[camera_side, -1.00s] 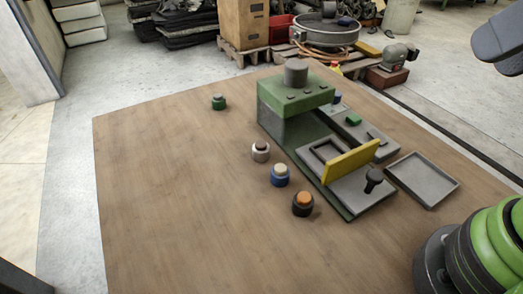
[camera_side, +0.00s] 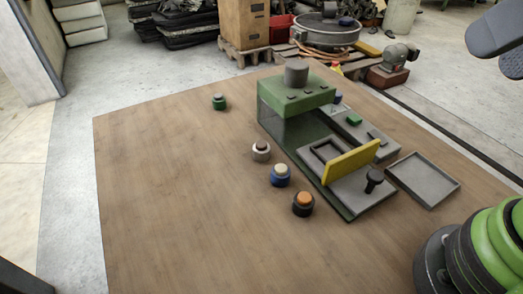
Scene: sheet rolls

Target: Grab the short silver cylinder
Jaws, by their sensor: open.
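The short silver cylinder (camera_side: 261,152) stands upright on the brown table, left of the green machine, with a darker top. It is apart from the other small cylinders. My gripper (camera_side: 489,57) shows only partly at the upper right edge, as two grey fingers spread apart. It is open and empty, high up and far to the right of the silver cylinder. The rest of the gripper is out of frame.
The green machine (camera_side: 296,99) with a yellow flap (camera_side: 351,160) and a grey tray (camera_side: 408,165) lie between. The table's left is clear.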

